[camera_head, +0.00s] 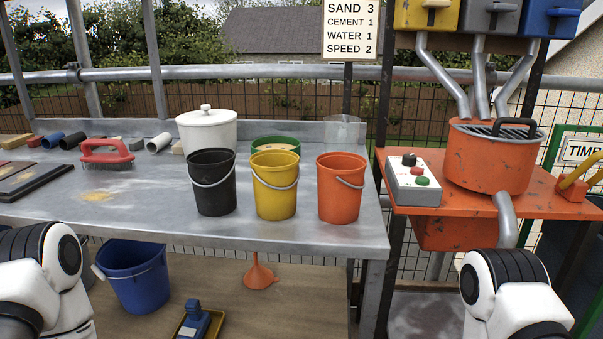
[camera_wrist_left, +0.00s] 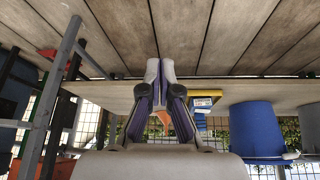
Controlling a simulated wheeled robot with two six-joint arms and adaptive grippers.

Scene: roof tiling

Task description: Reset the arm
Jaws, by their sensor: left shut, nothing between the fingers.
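My left gripper (camera_wrist_left: 160,70) is shut and empty in the left wrist view, its two fingertips touching. It points toward a surface of grey planks, and the picture looks upside down. Behind the fingers, part of an orange thing shows, perhaps the funnel. In the head view my left arm comes in at the lower left and my right arm at the lower right. Neither gripper shows in the head view, so the right gripper is out of sight.
Black (camera_head: 212,185), yellow (camera_head: 275,196) and orange buckets (camera_head: 340,200) stand on the metal bench (camera_head: 130,225). A blue bucket (camera_head: 137,277) and an orange funnel (camera_head: 259,276) are below. An orange mixer (camera_head: 488,160) and button box (camera_head: 414,183) sit on the orange table at right.

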